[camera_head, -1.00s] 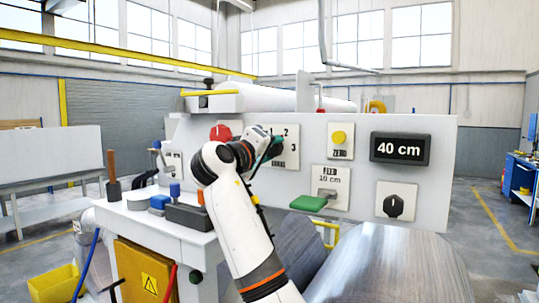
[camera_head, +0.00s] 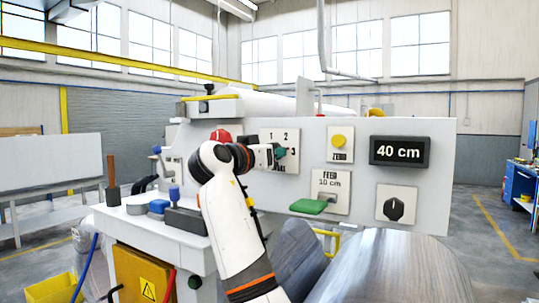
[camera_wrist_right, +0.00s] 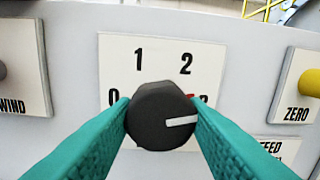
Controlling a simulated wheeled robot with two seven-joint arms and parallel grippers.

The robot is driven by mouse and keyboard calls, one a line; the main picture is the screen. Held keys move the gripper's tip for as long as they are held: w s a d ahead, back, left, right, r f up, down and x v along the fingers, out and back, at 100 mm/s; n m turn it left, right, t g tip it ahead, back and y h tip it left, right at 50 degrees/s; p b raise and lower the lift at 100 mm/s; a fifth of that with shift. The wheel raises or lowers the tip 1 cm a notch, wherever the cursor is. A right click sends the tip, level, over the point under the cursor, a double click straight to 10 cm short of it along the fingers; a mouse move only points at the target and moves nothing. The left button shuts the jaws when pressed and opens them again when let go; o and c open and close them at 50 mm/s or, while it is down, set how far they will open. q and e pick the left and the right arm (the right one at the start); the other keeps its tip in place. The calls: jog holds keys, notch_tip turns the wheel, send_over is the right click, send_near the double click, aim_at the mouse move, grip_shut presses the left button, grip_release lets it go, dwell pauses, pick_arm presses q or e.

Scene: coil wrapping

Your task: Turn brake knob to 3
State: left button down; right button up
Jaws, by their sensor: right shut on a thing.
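The brake knob (camera_wrist_right: 152,130) is black and faceted, on a white plate (camera_wrist_right: 120,62) marked 0, 1, 2 and 3. Its white pointer line lies to the right, nearly level, just below the partly hidden 3. A bit of red shows on the plate beside the 3. My right gripper (camera_wrist_right: 160,118) is shut on the knob, with one teal finger on each side. In the head view my right gripper (camera_head: 281,153) is at the brake plate (camera_head: 268,135) and hides the knob. My left gripper is out of view.
Right of the brake plate are the yellow ZERO button (camera_head: 338,141), the 40 cm display (camera_head: 399,151), the green feed lever (camera_head: 308,206) and another black knob (camera_head: 394,209). A red button (camera_head: 220,135) is on the left. Metal coils (camera_head: 385,268) lie below the panel.

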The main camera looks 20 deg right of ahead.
jog(key=shift+w+f+m, duration=0.1)
jog(key=shift+f+m, duration=0.2)
jog(key=shift+m, duration=1)
jog(key=o, duration=1)
jog(key=shift+r, duration=0.1)
jog(key=shift+c, duration=0.2)
jog(key=shift+r, duration=0.1)
jog(key=b+v, duration=0.4)
jog(key=v, duration=0.8)
jog(key=shift+b, duration=0.4)
